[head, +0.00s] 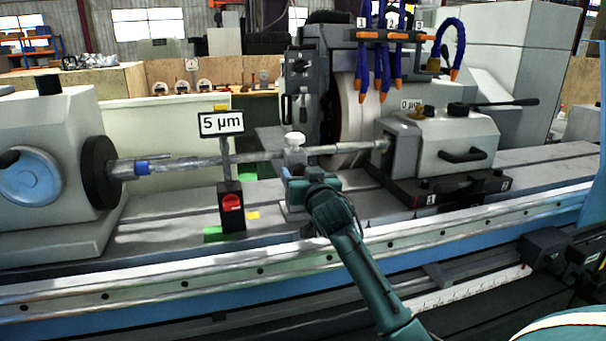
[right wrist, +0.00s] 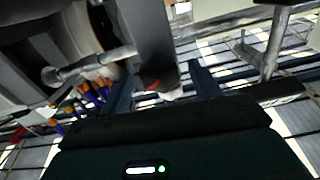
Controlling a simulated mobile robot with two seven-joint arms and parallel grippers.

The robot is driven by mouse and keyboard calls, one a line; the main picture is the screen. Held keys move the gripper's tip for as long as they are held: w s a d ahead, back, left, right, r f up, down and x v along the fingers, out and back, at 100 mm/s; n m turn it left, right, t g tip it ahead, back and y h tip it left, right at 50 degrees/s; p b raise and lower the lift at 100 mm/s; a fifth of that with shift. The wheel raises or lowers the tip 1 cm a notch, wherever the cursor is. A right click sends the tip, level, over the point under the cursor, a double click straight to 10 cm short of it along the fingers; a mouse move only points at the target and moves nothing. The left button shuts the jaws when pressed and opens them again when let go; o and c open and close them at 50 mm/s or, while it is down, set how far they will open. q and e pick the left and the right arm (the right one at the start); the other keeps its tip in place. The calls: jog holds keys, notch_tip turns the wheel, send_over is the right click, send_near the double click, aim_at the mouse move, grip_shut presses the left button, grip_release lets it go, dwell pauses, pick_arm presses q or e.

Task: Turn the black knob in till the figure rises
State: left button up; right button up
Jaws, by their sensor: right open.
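My right gripper (head: 300,184) is at the front of the small grey steady rest (head: 292,160), which carries a white knob on top. In the right wrist view my right gripper (right wrist: 163,84) has its two fingers apart, with a dark grey block (right wrist: 148,40) between and beyond them. I cannot make out a black knob at the rest; my gripper covers that front side. My left gripper is not in view.
A long shaft (head: 215,161) runs from the headstock (head: 50,170) through the rest to the tailstock (head: 440,145). The grinding wheel (head: 352,115) stands behind it. Blue hoses (head: 385,75) hang above. The grey machine table has free room left of the sign post.

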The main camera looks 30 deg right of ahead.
jog(key=c, duration=1)
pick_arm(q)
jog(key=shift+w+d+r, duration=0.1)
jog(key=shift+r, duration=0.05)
pick_arm(e)
jog(key=shift+m, duration=0.3)
